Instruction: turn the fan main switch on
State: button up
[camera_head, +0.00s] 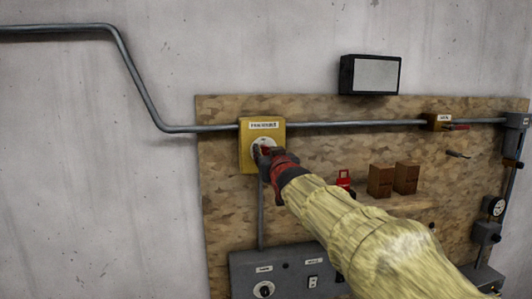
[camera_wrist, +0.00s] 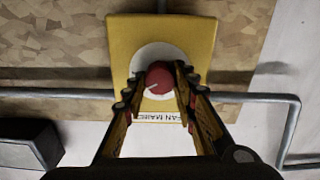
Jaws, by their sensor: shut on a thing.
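The fan main switch is a yellow box (camera_head: 247,158) with a printed label, mounted on the upper left of the wooden board. In the wrist view the yellow box (camera_wrist: 196,35) appears upside down, with a white round plate (camera_wrist: 157,51) and a red round knob (camera_wrist: 158,76) at its middle. A pale line on the knob points to the left and slightly down in that view. My gripper (camera_head: 264,154) reaches the box from the lower right and hides most of the knob in the head view. In the wrist view its two fingers (camera_wrist: 157,92) are shut on the knob's sides.
A grey conduit (camera_head: 350,123) runs along the board (camera_head: 222,200) through the box.

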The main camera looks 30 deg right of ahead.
jog(key=m+p, duration=0.1)
jog(key=m, duration=0.4)
jog(key=shift+m, duration=0.4)
dwell(0.4)
jog(key=o, duration=1.2)
jog(key=shift+c, duration=0.2)
jog(key=v, duration=1.2)
